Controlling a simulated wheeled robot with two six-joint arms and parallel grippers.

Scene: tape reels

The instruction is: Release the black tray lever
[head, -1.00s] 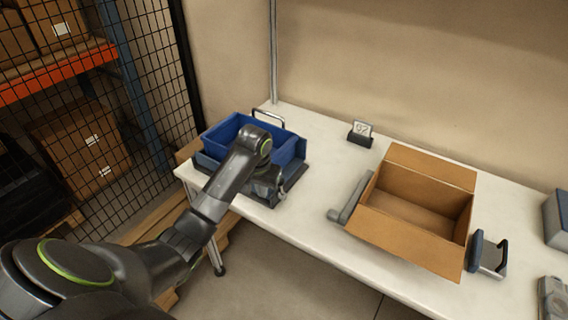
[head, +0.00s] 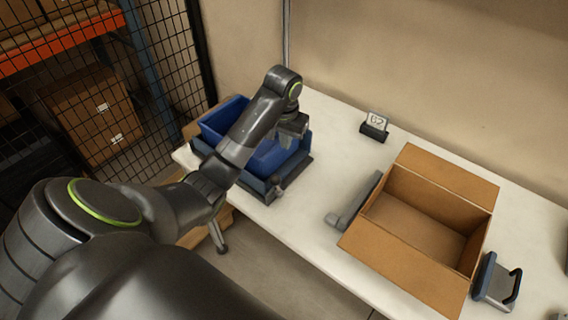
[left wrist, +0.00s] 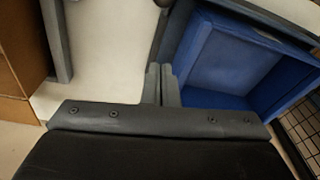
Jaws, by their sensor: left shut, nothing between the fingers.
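The black tray (head: 295,172) lies on the white table at the left and holds a blue bin (head: 225,112). A small grey piece (head: 274,190) shows at the tray's front right corner; I cannot tell whether it is the lever. My left gripper (head: 289,142) is above the bin's right side, with its fingers shut and empty. In the left wrist view the closed fingertips (left wrist: 162,82) overlap the tray's dark edge, beside the blue bin (left wrist: 225,62); contact cannot be told. My arm covers part of the bin and tray. My right gripper is not in view.
An open cardboard box (head: 415,215) stands to the right, with a grey bar (head: 352,205) on its left. A small sign (head: 375,125) stands behind, and a grey handled item (head: 497,283) is at the right. Wire fencing (head: 170,60) stands left. Bare table separates tray and box.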

